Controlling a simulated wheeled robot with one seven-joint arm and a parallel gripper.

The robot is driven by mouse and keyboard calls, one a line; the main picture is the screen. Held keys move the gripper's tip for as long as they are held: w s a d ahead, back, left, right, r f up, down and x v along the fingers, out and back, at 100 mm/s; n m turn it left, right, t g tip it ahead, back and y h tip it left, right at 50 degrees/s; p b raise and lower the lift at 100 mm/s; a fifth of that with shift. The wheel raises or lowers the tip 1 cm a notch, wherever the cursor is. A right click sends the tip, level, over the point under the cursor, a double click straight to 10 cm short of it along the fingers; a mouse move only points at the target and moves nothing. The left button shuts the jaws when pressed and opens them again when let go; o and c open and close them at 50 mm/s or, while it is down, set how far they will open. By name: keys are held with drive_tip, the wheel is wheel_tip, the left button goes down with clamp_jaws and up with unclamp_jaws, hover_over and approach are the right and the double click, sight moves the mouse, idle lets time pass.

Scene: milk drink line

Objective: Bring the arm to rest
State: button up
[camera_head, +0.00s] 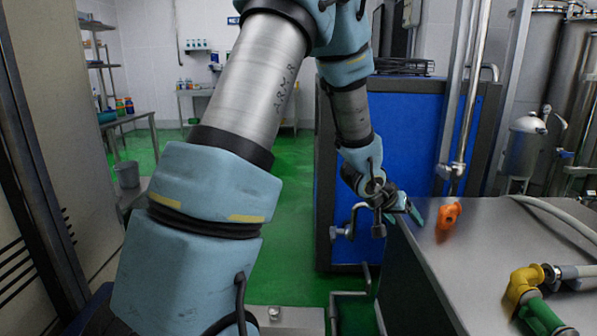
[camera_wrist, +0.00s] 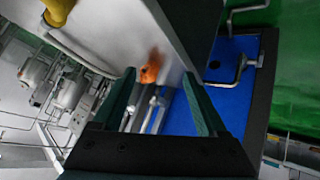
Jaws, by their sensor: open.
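My gripper (camera_head: 413,212) is at the end of my arm, which reaches out and hangs down in the middle of the head view. It is beside the left edge of the steel table (camera_head: 432,263). In the wrist view my gripper (camera_wrist: 159,78) shows two dark green fingers spread apart with nothing between them. An orange part (camera_head: 449,215) is on the table just right of the fingers in the head view. The same orange part (camera_wrist: 150,68) shows beyond the fingers in the wrist view. I cannot tell whether the fingertips touch the table.
A blue panel unit (camera_head: 405,115) with a bent pipe (camera_head: 352,218) stands behind the gripper. A yellow and green fitting (camera_head: 532,293) and a pale hose (camera_head: 555,222) lie on the table. Steel tanks (camera_head: 535,85) stand at the right. Green floor (camera_head: 292,215) is open left of the blue unit.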

drive_tip(key=w+a+r+n+y+p, duration=0.1)
drive_tip(key=a+r+y, duration=0.1)
drive_tip(key=a, duration=0.5)
drive_tip(key=w+a+r+n+y+p, duration=0.1)
drive_tip(key=a+r+y, duration=0.1)
drive_tip(key=a, duration=0.4)
drive_tip(key=s+a+r+n+g+y+p, duration=0.1)
drive_tip(key=s+a+r+p, duration=0.1)
drive_tip(key=s+a, duration=0.5)
drive_tip(key=s+a+r+n+g+y+p, duration=0.1)
drive_tip(key=s+a+r+n+g+y, duration=0.1)
drive_tip(key=s+a, duration=0.5)
drive_tip(key=a+r, duration=0.1)
drive_tip(key=a, duration=0.5)
drive_tip(key=shift+s+a+g+y+p, duration=0.3)
drive_tip(key=shift+s+p, duration=0.1)
